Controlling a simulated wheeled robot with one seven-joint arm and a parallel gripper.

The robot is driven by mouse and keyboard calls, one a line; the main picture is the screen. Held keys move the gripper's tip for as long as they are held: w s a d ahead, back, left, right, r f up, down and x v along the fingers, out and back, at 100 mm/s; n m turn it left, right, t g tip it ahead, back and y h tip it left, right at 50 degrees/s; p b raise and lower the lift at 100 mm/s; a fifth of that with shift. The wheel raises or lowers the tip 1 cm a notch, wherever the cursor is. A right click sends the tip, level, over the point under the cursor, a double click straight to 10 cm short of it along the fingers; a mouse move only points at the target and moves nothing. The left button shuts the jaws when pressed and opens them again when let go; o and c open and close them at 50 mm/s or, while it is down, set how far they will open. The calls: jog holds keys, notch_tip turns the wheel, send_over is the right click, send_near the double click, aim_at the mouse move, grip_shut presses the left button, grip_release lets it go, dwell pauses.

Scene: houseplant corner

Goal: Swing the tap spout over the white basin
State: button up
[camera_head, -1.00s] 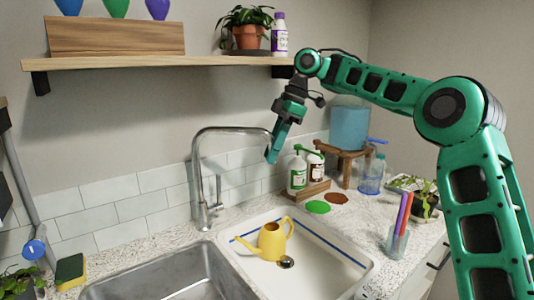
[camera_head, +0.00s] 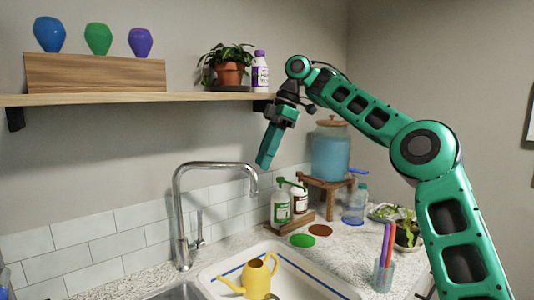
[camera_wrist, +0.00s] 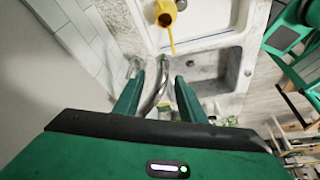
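The chrome tap (camera_head: 181,215) stands at the back of the counter, its arched spout (camera_head: 215,165) reaching to the right. Exactly what lies below the spout's tip is hard to tell from this angle. The white basin (camera_head: 335,286) with a blue line is at the lower right, with a yellow watering can in it. My gripper (camera_head: 263,164) points down close to the spout's end, at about its height. In the wrist view my gripper (camera_wrist: 158,98) is open, and the spout (camera_wrist: 157,92) shows between its fingers; I see no contact.
The yellow watering can (camera_head: 258,279) also shows in the wrist view (camera_wrist: 166,14). A grey metal sink (camera_head: 180,292) adjoins the basin on the left. Bottles (camera_head: 280,208) stand behind the basin. A cup of pens (camera_head: 384,272) is at the right. A shelf (camera_head: 200,97) hangs above.

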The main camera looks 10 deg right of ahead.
jog(key=shift+v, duration=1.25)
jog(key=shift+a, duration=0.1)
